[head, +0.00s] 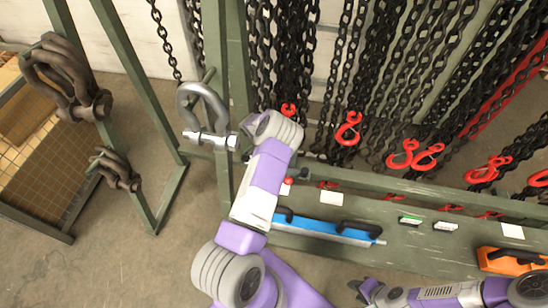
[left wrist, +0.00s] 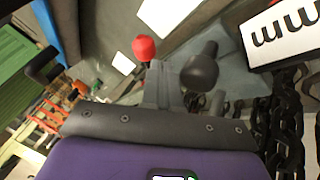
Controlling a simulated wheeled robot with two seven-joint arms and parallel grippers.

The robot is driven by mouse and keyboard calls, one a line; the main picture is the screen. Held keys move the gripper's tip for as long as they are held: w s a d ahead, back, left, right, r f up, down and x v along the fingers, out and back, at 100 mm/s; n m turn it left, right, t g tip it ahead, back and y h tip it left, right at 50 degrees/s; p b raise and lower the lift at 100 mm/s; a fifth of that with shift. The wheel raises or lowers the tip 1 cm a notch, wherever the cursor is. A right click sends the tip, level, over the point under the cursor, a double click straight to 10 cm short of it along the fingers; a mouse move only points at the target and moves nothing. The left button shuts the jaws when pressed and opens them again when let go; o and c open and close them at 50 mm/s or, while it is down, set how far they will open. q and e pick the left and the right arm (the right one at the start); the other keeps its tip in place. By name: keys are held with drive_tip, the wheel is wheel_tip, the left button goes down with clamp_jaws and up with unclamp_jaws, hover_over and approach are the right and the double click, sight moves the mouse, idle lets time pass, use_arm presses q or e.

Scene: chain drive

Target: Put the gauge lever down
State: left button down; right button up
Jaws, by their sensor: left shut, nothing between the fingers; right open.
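A red ball knob (head: 288,181) and a dark knob (head: 304,174) sit close together by the green frame, just below my left arm's bent end in the head view. The left wrist view shows the red knob (left wrist: 144,48) and the black rounded knob (left wrist: 200,67) just beyond my left gripper (left wrist: 155,78). I cannot tell for sure which belongs to the gauge lever; its shaft is mostly hidden. My left gripper is shut and empty, with its tips near the red knob; contact is unclear. My right gripper (head: 362,289) is open and empty at the bottom of the head view.
A blue tool (head: 325,228) lies on the green rail, with an orange tool (head: 511,260) at right. Black chains with red hooks (head: 348,128) hang behind. A large silver shackle (head: 205,115) hangs left of my left arm. Rusty shackles (head: 66,78) hang farther left. Lower-left floor is clear.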

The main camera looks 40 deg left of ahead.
use_arm(q)
drive_tip(key=shift+x, duration=1.35)
use_arm(e)
drive_tip(key=shift+r, duration=0.1)
